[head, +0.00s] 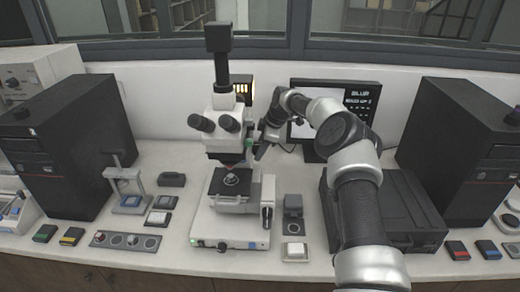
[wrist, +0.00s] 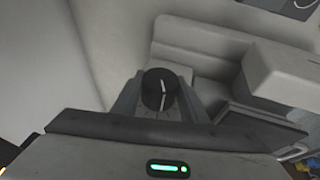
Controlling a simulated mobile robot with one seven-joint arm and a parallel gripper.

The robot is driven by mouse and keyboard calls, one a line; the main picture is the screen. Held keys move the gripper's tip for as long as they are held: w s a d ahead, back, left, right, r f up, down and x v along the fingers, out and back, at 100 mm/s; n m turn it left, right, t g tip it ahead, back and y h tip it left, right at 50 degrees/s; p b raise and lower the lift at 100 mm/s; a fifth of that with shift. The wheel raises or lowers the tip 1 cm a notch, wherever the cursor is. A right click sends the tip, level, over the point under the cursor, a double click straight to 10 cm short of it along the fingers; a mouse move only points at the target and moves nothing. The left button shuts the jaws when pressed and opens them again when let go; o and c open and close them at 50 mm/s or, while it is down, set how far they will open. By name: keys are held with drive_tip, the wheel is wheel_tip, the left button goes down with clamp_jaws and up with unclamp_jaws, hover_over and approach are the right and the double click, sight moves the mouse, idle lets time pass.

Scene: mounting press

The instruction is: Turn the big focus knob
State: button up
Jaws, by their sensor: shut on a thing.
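The white microscope (head: 222,125) stands in the middle of the bench, with a dark stage (head: 232,185) under its head. In the wrist view, a black round knob (wrist: 160,88) with a white line on its face sits between the two fingers of my gripper (wrist: 160,102). The fingers are shut on it, one on each side. In the head view, my gripper (head: 257,150) is at the right side of the microscope, and the knob is hidden there by the gripper and wrist.
A monitor (head: 358,100) showing "BLUR" stands behind my arm. Tall black cabinets stand left (head: 65,150) and right (head: 462,150). A black case (head: 415,215) lies right of the microscope. Small blocks and a sample strip (head: 125,241) lie along the front of the bench.

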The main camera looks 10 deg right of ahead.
idle(0.5)
drive_tip(key=o, duration=1)
drive_tip(key=shift+o, duration=0.2)
drive_tip(key=b+v, duration=0.1)
drive_tip(key=v, duration=1.6)
drive_tip(key=shift+d+r+b, duration=0.15)
drive_tip(key=shift+d+b, duration=0.05)
drive_tip(key=shift+b, duration=0.1)
